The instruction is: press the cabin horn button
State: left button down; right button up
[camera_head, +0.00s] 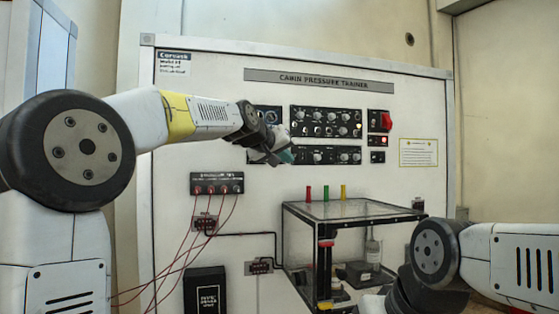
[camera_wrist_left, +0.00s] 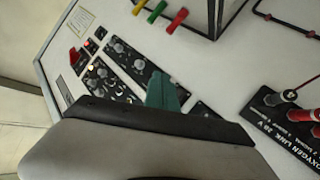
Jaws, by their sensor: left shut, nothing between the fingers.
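The white panel labelled Cabin Pressure Trainer (camera_head: 300,76) faces me. My left gripper (camera_head: 284,157) is shut and empty in front of the left part of its control plates, with teal fingertips pointing right and down. The fingertips also show in the left wrist view (camera_wrist_left: 163,92), over the knob plates. The gripper and wrist partly hide a left control plate (camera_head: 268,113) and the lower knob plate (camera_head: 336,155). I cannot make out which control is the cabin horn button, nor whether the fingertips touch the panel. My right gripper is out of view; only its arm shows at lower right.
The upper knob plate (camera_head: 325,122) sits beside a red switch (camera_head: 386,121) and a small red-lit plate (camera_head: 378,142). Below stands a clear box (camera_head: 350,210) with red, green and yellow pegs above. Red cables hang from a black jack plate (camera_head: 217,183).

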pick_arm(q)
jog(key=w+a, duration=0.1)
jog(key=w, duration=0.5)
jog(key=shift+w+a, duration=0.35)
jog(key=shift+a, duration=0.05)
dwell(1.7)
jog(key=shift+w+a, duration=0.15)
jog(key=shift+w, duration=0.25)
jog(key=shift+w+a, duration=0.1)
jog(key=shift+w, duration=0.35)
dwell(0.5)
jog(key=shift+s, duration=0.1)
jog(key=shift+s+d, duration=0.2)
jog(key=shift+s, duration=0.55)
jog(key=s, duration=0.2)
jog(key=s+d, duration=0.1)
jog(key=s, duration=0.1)
jog(key=shift+s+d, duration=0.15)
jog(key=shift+s, duration=0.25)
